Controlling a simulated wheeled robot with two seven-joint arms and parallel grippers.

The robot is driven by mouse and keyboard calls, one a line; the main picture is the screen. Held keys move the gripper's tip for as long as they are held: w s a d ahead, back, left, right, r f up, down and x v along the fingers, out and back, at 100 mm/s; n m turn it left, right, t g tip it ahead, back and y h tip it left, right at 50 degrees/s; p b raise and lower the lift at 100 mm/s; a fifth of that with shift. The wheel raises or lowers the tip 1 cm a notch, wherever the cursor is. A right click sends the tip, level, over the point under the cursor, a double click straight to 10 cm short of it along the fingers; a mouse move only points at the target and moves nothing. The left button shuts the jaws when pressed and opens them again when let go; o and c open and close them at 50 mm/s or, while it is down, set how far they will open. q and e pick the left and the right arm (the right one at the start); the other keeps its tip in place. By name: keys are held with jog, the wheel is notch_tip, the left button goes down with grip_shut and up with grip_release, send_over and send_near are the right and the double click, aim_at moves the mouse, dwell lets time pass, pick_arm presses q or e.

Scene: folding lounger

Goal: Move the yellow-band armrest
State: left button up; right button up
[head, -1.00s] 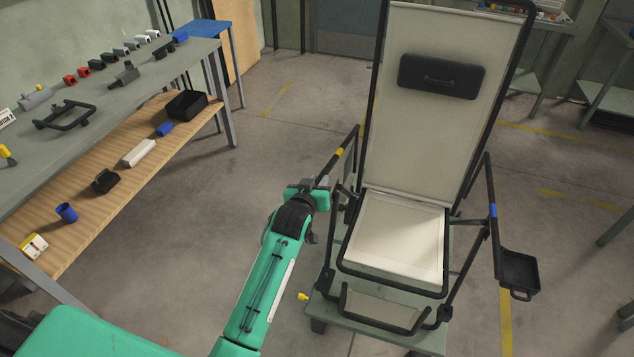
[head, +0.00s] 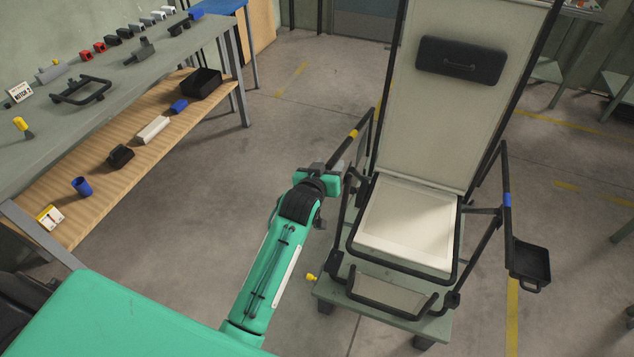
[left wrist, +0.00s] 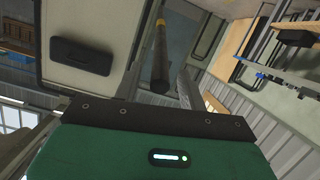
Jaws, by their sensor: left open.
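The yellow-band armrest (head: 352,134) is a dark bar with a yellow ring, on the left side of the lounger (head: 408,222). It slopes toward my left gripper (head: 326,168), which is at its near end. In the left wrist view the dark armrest (left wrist: 160,66) runs away from my open left gripper, with the yellow band near the top. My right gripper is not in view.
The lounger stands on a low green platform (head: 390,324) with a yellow knob (head: 311,277). The other armrest has a blue band (head: 507,200) and a black tray (head: 530,262). A workbench (head: 135,85) with several parts stands at left. Floor between is clear.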

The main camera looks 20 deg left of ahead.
pick_arm(q)
jog(key=b+v, duration=0.2)
jog(key=v, duration=0.9)
jog(key=shift+s, duration=0.4)
jog(key=shift+r, duration=0.15)
notch_tip(320, 180, down, 25)
jog(key=s+d+m+g+h, duration=0.1)
jog(key=s+d+m+g, duration=0.1)
jog(key=g, duration=0.2)
jog(key=s+f+m+g, duration=0.15)
jog(key=s+f, duration=0.25)
jog(key=f, duration=0.4)
jog(key=s+f+n+g, duration=0.1)
jog(key=s+f+g, duration=0.1)
jog(key=s+f, duration=0.5)
jog(key=s+a+f+m+g, duration=0.1)
jog(key=s+a+f+g, duration=0.2)
jog(key=s+f, duration=1)
jog(key=s+a+f+g, duration=0.1)
jog(key=s+a+f, duration=0.1)
jog(key=s, duration=0.5)
jog(key=s+a+f+g, duration=0.1)
jog(key=s+a+f, duration=0.1)
jog(key=s+f, duration=0.3)
jog(key=s+a+f+g+y, duration=0.1)
jog(key=s+f, duration=0.3)
jog(key=s, duration=0.5)
jog(key=shift+a+m, duration=0.45)
jog(key=shift+a, duration=0.05)
